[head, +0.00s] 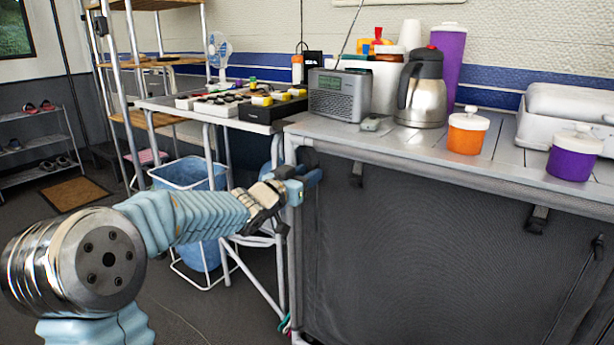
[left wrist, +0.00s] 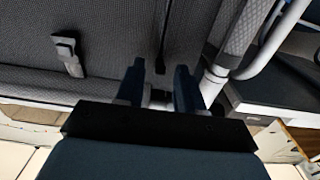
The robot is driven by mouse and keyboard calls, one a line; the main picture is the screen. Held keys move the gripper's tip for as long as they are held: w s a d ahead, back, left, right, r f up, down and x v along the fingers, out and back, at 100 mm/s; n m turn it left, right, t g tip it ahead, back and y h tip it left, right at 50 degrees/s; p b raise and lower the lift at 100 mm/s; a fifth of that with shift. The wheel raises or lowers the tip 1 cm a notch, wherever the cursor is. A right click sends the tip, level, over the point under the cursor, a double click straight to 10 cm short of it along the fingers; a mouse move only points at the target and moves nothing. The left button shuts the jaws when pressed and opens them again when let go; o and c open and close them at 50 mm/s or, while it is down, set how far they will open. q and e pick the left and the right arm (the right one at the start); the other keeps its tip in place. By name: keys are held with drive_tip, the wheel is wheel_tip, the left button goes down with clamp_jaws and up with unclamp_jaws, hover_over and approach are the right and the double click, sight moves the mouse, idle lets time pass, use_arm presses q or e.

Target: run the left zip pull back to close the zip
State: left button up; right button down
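The dark grey fabric front (head: 420,250) of the kitchen unit hangs below the counter. My left gripper (head: 308,177) is at its upper left corner, just under the counter edge. In the left wrist view, the two fingers of my left gripper (left wrist: 160,82) stand apart, pointing at the fabric. A thin dark strip (left wrist: 163,45) runs on the fabric in line with the gap; I cannot tell whether it is the left zip pull or its cord. Nothing is clearly gripped. A dark zip line (head: 578,275) with a pull shows at the far right. My right gripper is out of view.
The counter holds a radio (head: 340,95), a steel flask (head: 420,88), an orange jar (head: 467,131) and a purple jar (head: 574,154). Strap tabs (head: 537,219) hang on the fabric. A white-legged table (head: 215,112) and blue basket (head: 188,173) stand at left.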

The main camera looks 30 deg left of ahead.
use_arm(q)
drive_tip(key=shift+w, duration=0.2)
drive_tip(key=shift+c, duration=0.3)
clamp_jaws()
idle(1.1)
